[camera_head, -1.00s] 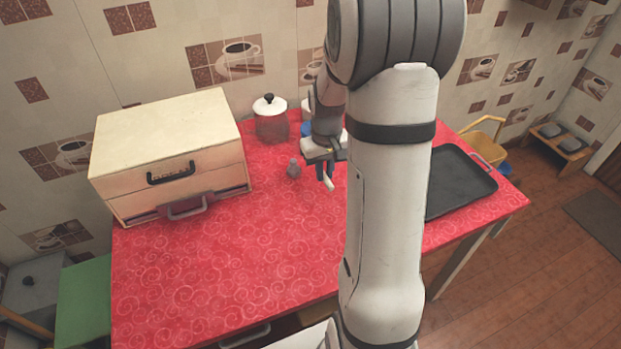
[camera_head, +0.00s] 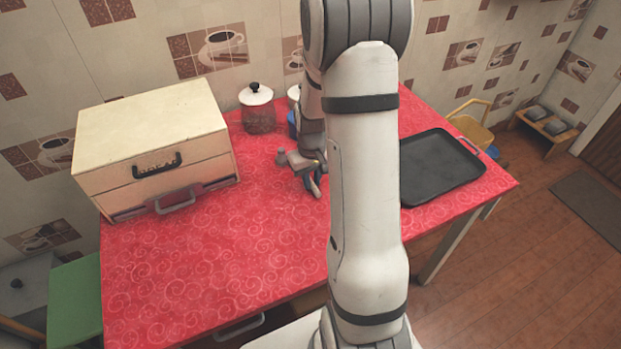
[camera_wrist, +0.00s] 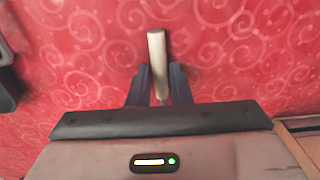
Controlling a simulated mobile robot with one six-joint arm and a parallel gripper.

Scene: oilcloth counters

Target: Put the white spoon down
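The white spoon (camera_wrist: 157,55) shows in the wrist view as a pale handle between the two dark fingers of my gripper (camera_wrist: 160,82). The fingers look closed on it, and its lower part is hidden by the gripper. Red cloth lies behind the handle. In the head view my gripper (camera_head: 314,184) points down, low over the red counter (camera_head: 220,250), left of my arm's white link. I cannot make out the spoon clearly there, nor whether it touches the cloth.
A cream drawer box (camera_head: 150,130) stands at the left. A lidded glass jar (camera_head: 257,112) is at the back. A black tray (camera_head: 440,165) lies at the right. The front left counter is clear.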

